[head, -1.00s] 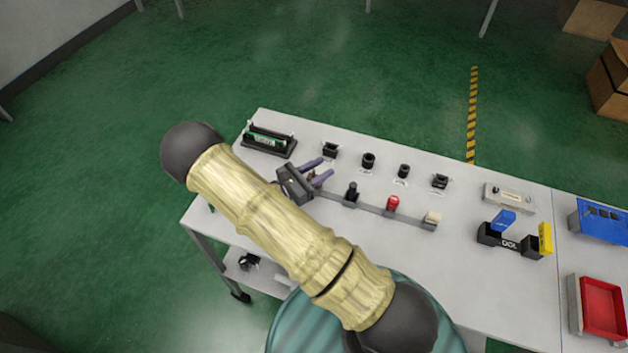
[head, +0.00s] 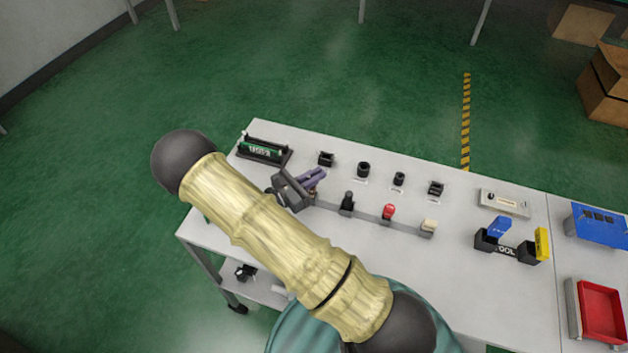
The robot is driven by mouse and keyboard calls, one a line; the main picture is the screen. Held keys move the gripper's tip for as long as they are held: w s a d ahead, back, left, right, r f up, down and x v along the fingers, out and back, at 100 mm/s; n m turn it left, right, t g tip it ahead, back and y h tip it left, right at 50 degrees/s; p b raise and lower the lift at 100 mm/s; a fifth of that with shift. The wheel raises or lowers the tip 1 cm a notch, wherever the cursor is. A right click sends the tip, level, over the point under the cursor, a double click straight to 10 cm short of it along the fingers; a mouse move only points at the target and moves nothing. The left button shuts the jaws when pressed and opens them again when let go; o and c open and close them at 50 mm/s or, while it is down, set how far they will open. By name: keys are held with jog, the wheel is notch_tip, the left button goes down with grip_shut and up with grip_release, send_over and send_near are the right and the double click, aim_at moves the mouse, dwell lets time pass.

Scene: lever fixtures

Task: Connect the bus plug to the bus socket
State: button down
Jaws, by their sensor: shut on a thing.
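My gripper (head: 318,176), with purple fingers, is at the left end of the grey plug rack (head: 368,213). Its fingers are close together, shut on a small plug that they and the gripper body mostly hide; I cannot read which plug it is. A black plug (head: 347,201), a red plug (head: 389,211) and a cream plug (head: 429,226) stand along the rack to the right. Several black sockets stand in a row behind: a square one (head: 326,158), two round ones (head: 363,169) (head: 399,178) and another squarish one (head: 436,188). Their labels are too small to read, so I cannot tell which is the bus socket.
A green board in a black holder (head: 263,150) stands at the table's back left corner. A light grey box (head: 504,202), a blue and yellow fixture (head: 507,246), a blue panel (head: 598,224) and a red bin (head: 602,310) are to the right. The white table (head: 400,260) is bare in front.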

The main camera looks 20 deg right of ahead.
notch_tip(320, 180, up, 9)
jog(key=shift+f+b, duration=0.15)
jog(key=shift+b, duration=0.2)
dwell(0.5)
